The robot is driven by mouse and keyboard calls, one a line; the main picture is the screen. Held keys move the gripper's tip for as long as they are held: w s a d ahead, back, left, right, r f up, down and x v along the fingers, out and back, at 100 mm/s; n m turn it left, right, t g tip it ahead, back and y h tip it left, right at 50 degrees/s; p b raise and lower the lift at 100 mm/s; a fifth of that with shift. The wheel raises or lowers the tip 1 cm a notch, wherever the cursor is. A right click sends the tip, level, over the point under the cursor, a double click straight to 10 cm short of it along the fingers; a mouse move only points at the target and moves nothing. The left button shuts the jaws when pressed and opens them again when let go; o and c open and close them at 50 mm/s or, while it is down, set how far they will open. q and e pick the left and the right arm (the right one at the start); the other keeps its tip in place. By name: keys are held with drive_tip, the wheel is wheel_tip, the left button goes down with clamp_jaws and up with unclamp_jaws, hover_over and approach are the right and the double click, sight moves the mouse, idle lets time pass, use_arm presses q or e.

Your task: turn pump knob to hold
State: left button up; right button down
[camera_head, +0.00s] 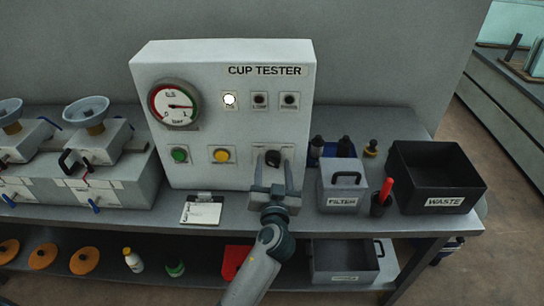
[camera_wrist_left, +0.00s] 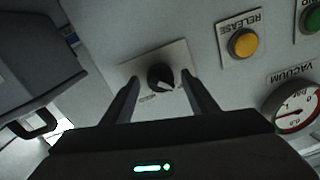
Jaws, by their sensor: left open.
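The white cup tester (camera_head: 235,120) stands at the back of the bench. Its black pump knob (camera_head: 272,158) is at the lower right of the front panel, and its pointer mark shows in the left wrist view (camera_wrist_left: 161,77). My left gripper (camera_head: 273,172) is open in front of the panel. In the wrist view its two fingers (camera_wrist_left: 162,88) stand on either side of the knob, with gaps visible. I cannot tell whether the fingertips reach as deep as the knob. The label beneath the knob is too small to read. My right gripper is not in view.
A yellow RELEASE button (camera_head: 221,155), a green button (camera_head: 180,154) and a round gauge (camera_head: 174,105) are left of the knob. A grey FILTER box (camera_head: 342,190) and black WASTE bin (camera_head: 445,202) stand to the right. A clipboard (camera_head: 201,212) lies in front.

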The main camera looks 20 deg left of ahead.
use_arm(q)
drive_tip(key=shift+w, duration=0.2)
drive_tip(key=shift+r, duration=0.1)
drive_tip(key=c, duration=1.1)
drive_tip(key=shift+o, duration=0.2)
